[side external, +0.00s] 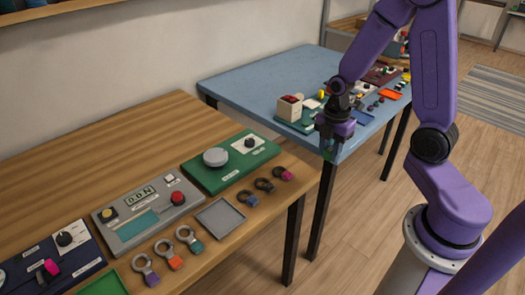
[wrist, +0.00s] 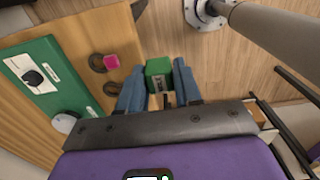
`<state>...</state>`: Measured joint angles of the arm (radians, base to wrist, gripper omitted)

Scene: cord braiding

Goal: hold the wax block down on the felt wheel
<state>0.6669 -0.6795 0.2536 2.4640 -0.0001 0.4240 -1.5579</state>
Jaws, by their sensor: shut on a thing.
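My gripper (side external: 334,138) is shut on a small green block, which looks like the wax block. In the wrist view the block (wrist: 158,68) sits between the two blue fingers of my gripper (wrist: 157,95), with small lettering on its near face that I cannot read. A round pale grey disc, which looks like the felt wheel (side external: 216,157), lies on a green panel (side external: 202,178) on the wooden table. The disc is partly hidden at the lower left of the wrist view (wrist: 65,123). My gripper and block are apart from it, off to its right.
The wooden table (side external: 130,130) also holds a grey control panel (side external: 128,238), a grey tray (side external: 219,217) and several rings with coloured ends, including a pink-ended one (wrist: 110,62). A blue table (side external: 255,80) with more devices stands behind. Open floor lies between the tables.

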